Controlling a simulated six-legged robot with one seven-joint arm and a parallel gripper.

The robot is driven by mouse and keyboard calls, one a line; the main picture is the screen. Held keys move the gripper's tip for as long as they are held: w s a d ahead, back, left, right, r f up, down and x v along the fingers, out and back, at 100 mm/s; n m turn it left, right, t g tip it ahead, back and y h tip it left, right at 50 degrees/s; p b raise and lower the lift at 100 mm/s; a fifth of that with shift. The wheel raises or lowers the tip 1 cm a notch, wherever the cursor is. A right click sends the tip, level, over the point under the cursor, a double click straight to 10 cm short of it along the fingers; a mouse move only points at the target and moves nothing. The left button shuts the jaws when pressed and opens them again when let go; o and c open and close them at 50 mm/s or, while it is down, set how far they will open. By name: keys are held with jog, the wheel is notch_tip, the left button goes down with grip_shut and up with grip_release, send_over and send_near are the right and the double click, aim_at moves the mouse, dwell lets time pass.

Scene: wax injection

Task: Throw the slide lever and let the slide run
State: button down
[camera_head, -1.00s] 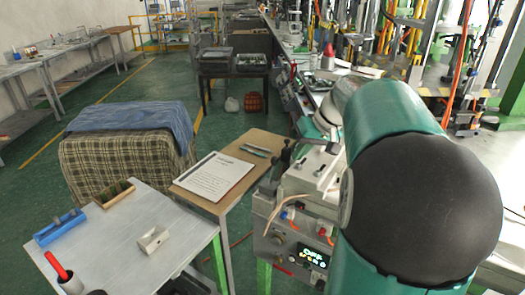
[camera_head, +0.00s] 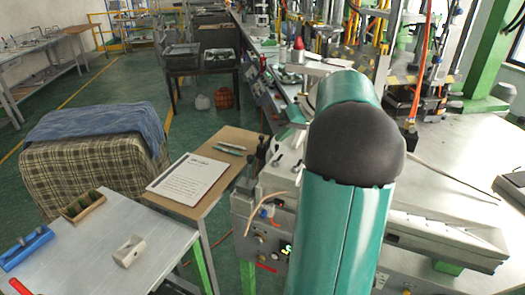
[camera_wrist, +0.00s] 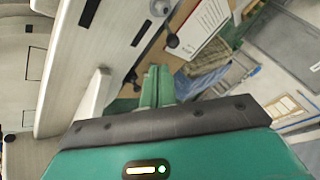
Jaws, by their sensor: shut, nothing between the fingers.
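A pale grey machine (camera_head: 408,222) with a small control panel stands right of centre in the head view, partly hidden by my arm. Dark upright lever handles (camera_head: 261,150) stand at its left edge; I cannot tell which one is the slide lever. In the wrist view, a dark round knob (camera_wrist: 172,41) shows beyond the fingers, beside a long pale machine part (camera_wrist: 120,35). My gripper (camera_wrist: 157,72) has its green fingers together and empty, apart from the knob in the picture. The gripper is hidden behind my arm in the head view.
A wooden side table (camera_head: 218,146) with a printed sheet (camera_head: 187,178) stands left of the machine. A metal table (camera_head: 165,222) holds a blue block (camera_head: 25,248) and small blocks. Green floor is open farther left.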

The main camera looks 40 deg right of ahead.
send_near(249, 169)
jog(key=w+f, duration=0.1)
jog(key=w+d+f, duration=0.1)
jog(key=w+f, duration=0.1)
jog(key=shift+w+d, duration=0.3)
jog(key=shift+w, duration=0.05)
jog(key=shift+r, duration=0.1)
